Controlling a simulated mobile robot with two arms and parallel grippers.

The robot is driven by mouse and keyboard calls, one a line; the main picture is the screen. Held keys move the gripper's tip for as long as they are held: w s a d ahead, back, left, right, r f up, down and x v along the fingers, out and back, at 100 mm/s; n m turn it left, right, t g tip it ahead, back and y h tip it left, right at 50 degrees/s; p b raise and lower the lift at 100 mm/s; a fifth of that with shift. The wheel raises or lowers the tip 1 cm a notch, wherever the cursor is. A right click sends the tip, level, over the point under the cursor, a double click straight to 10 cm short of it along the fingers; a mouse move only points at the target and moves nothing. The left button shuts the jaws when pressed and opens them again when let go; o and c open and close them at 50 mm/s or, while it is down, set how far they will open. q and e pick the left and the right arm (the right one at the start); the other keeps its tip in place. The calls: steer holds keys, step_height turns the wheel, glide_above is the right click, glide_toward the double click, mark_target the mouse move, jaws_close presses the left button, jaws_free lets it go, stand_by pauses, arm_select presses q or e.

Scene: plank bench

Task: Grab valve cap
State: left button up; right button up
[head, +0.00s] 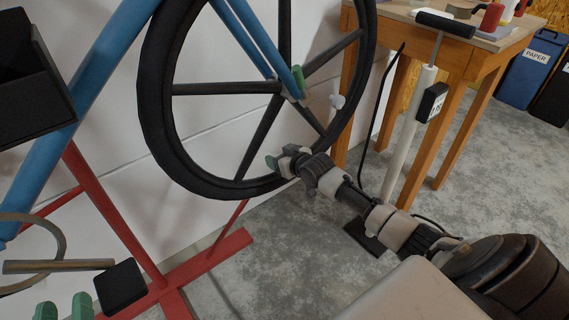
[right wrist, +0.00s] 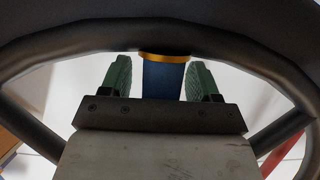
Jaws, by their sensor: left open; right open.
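My right gripper (right wrist: 161,70) is open, with one green finger on each side of the cap. White gaps show beside the cap, so the fingers look apart from it. In the head view my right gripper (head: 275,161) is at the lower part of the bicycle wheel (head: 160,112), and the cap cannot be made out there. My left gripper (head: 64,308) is open and empty at the lower left edge.
A blue bike frame (head: 100,55) stands on a red stand (head: 110,215). A floor pump (head: 408,140) stands right of the wheel, before a wooden bench (head: 455,62) with items on it. Wheel spokes surround my right gripper. Grey floor (head: 310,270) is open below.

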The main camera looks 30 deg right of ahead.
steer(key=c, duration=1)
steer(key=shift+r, duration=0.15)
